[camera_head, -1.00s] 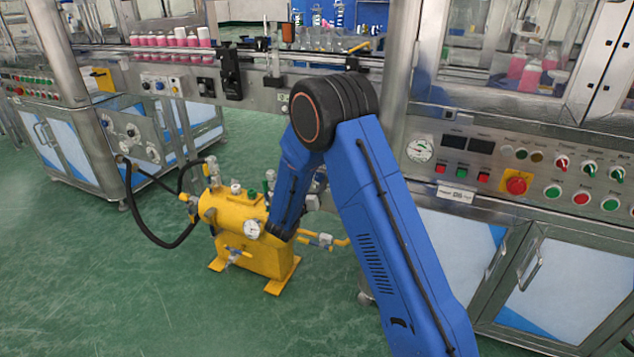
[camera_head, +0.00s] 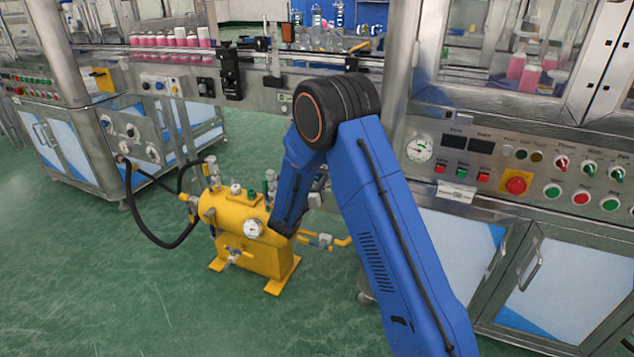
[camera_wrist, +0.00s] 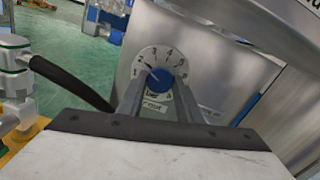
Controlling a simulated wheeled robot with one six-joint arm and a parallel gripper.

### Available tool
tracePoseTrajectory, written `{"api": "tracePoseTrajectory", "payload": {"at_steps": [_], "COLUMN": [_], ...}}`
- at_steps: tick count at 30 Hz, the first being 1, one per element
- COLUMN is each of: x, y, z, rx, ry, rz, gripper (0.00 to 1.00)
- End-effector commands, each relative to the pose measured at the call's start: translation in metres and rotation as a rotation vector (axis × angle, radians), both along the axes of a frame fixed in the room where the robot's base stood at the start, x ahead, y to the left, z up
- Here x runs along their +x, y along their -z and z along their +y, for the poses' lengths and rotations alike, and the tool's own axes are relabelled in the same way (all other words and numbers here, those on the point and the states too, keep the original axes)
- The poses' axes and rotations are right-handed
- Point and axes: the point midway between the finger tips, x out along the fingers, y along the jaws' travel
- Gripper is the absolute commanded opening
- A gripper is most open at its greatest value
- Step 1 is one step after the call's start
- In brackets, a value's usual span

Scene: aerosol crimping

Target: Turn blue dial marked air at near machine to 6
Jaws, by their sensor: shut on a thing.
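The blue dial (camera_wrist: 158,79) sits on a round pale scale plate (camera_wrist: 152,55) with numbers around its upper edge, in the middle of the wrist view. A label is below it, too small to read surely. My gripper (camera_wrist: 158,86) is shut on the dial, with one grey finger on each side. A light mark shows on the dial's left part, but I cannot tell surely which number it points at. In the head view my blue arm hides the dial and my gripper.
A yellow tank (camera_head: 247,232) with gauge, valves and black hose stands on the green floor, left of my arm. A steel machine with a button panel (camera_head: 515,175) is at the right. Another machine (camera_head: 150,125) stands behind left. The floor at front left is clear.

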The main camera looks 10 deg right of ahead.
Motion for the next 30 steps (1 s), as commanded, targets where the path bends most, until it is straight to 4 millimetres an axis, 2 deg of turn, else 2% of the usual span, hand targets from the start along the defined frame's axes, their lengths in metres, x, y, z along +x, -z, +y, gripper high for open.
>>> {"api": "tracePoseTrajectory", "payload": {"at_steps": [8, 30], "x": [-0.0002, -0.0008], "y": [-0.0001, 0.0001], "z": [0.0001, -0.0004], "rx": [0.116, 0.674], "ry": [0.0, 0.0], "rz": [-0.084, -0.49], "gripper": [0.1, 0.1]}}
